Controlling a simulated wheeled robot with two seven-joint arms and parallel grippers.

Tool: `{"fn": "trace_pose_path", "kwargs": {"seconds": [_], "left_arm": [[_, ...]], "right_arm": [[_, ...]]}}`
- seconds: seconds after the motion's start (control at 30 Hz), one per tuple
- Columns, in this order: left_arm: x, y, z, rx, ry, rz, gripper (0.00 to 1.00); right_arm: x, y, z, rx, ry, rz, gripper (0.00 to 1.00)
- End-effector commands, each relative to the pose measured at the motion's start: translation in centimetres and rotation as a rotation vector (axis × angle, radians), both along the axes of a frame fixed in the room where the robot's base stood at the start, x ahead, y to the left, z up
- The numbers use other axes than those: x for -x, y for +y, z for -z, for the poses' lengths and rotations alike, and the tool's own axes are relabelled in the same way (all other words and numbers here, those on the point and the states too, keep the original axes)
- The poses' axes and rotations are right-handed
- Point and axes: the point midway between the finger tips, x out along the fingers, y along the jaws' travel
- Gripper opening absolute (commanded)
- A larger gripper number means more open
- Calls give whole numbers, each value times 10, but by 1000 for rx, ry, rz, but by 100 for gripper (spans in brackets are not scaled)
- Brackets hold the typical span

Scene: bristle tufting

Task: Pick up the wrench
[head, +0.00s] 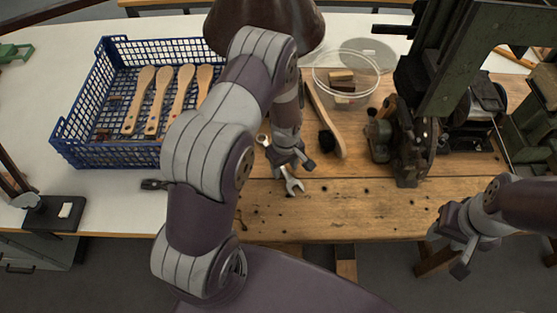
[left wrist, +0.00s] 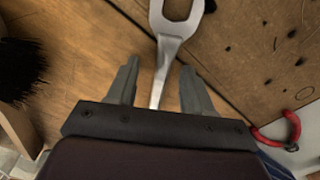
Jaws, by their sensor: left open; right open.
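The metal wrench (head: 292,186) lies on the wooden bench, with its open jaw showing just in front of my left gripper (head: 294,164) and its middle hidden behind the gripper. In the left wrist view, the wrench (left wrist: 164,60) runs up from between the two fingers of my left gripper (left wrist: 158,88), with its forked end at the top. Those fingers are open, with gaps on both sides of the handle. My right gripper (head: 447,253) is open and empty off the bench's front edge at the right, far from the wrench.
A black-bristled brush (head: 326,128) lies beside my left gripper; its bristles (left wrist: 20,70) show in the wrist view. A blue crate (head: 105,155) with several wooden brush handles stands at left. A clear bowl (head: 350,92) and a green machine (head: 440,70) stand behind. The front bench right of the wrench is clear.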

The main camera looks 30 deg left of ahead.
Motion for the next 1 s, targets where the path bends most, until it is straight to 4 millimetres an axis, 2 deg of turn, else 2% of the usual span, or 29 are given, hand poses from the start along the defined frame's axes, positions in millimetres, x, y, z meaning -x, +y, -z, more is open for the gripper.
{"fn": "trace_pose_path", "kwargs": {"seconds": [0.07, 0.1, 0.23, 0.27, 0.67, 0.77, 0.9, 1.0], "left_arm": [[0, 0, 0, 0, 0, 0, 51], [0, 0, 0, 0, 0, 0, 48], [0, 0, 0, 0, 0, 0, 6], [0, 0, 0, -1, 1, 0, 0], [0, 0, -6, 0, 0, 1, 0], [-1, 0, -17, 0, -2, 1, 0], [-1, 0, -43, 0, -5, 1, 0], [-17, -17, -53, 0, -5, 5, 0]], "right_arm": [[0, 0, 0, 0, 0, 0, 43], [0, 0, 0, 0, 0, 0, 43], [0, 0, 0, 0, 0, 0, 43], [0, 0, 0, 0, 0, 0, 43], [0, 0, 1, 0, 0, 0, 43], [0, 0, 3, 0, 0, 0, 43], [0, 0, 6, 0, 0, 0, 43], [0, 0, 11, 0, 0, 0, 43]]}}
